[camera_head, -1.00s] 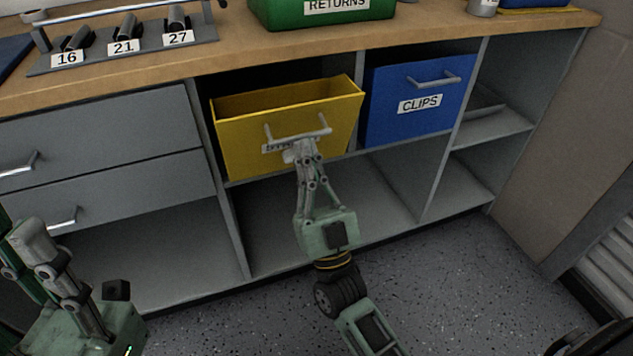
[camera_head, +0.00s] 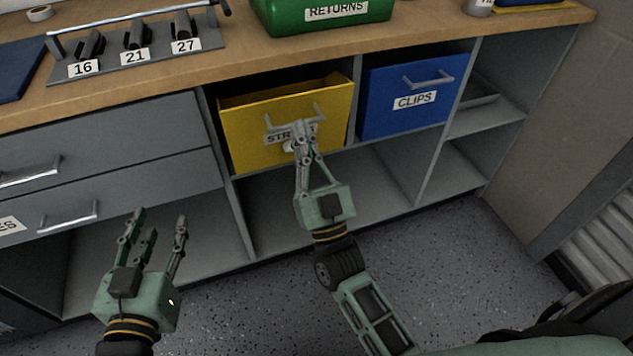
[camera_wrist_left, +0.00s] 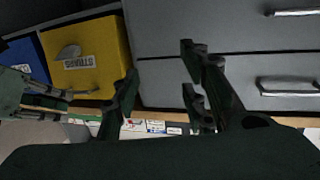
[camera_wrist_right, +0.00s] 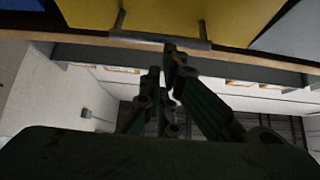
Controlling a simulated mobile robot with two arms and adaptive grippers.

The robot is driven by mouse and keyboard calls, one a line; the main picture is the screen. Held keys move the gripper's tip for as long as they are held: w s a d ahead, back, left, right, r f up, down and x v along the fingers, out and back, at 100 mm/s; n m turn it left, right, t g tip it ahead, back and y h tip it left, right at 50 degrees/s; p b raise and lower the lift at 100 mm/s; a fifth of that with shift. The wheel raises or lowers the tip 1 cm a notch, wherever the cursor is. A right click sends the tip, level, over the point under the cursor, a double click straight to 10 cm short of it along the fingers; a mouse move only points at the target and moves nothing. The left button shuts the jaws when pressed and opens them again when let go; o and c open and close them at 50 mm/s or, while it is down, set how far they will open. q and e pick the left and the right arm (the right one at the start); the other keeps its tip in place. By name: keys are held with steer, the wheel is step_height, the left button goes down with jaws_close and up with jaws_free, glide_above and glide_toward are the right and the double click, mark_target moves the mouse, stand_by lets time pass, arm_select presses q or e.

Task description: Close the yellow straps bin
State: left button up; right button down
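The yellow straps bin (camera_head: 250,145) sits in its cubby under the bench, tilted out at the top, with a dark gap showing behind its front. Its grey handle (camera_head: 316,112) and partly covered label face me. My right gripper (camera_head: 300,128) is at the handle, its fingers together and reaching the front. In the right wrist view its fingertips (camera_wrist_right: 161,60) overlap the handle bar (camera_wrist_right: 130,38) below the yellow front; the exact contact is hard to see. My left gripper (camera_head: 162,222) is open and empty, left of the bin; the left wrist view shows the bin (camera_wrist_left: 95,75) too.
The blue clips bin (camera_head: 400,120) is flush to the right of the yellow bin. Grey drawers (camera_head: 130,135) with handles are on the left, near my left gripper. The lower shelf (camera_head: 380,195) is empty. A green returns bin (camera_head: 290,18) stands on the bench.

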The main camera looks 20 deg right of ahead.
arm_select(q)
steer(key=s+a+f+g+y+p, duration=0.1)
steer(key=s+a+f+g+p, duration=0.1)
steer(key=s+f+g, duration=0.4)
steer(key=s+a+f+g+y+p, duration=0.2)
steer(key=s+f+g, duration=0.4)
steer(key=s, duration=0.5)
step_height(320, 180, down, 2)
steer(key=a+p, duration=0.1)
steer(key=a, duration=0.1)
steer(key=shift+s+a+f+n+g+y, duration=0.15)
steer(key=shift+s+a+n+g+y, duration=0.15)
steer(key=shift+a, duration=0.1)
arm_select(e)
steer(key=w, duration=0.1)
steer(key=w+r+g, duration=0.1)
steer(key=shift+w+g, duration=0.3)
steer(key=shift+r, duration=0.2)
arm_select(q)
steer(key=shift+s+p, duration=0.1)
steer(key=shift+p, duration=0.2)
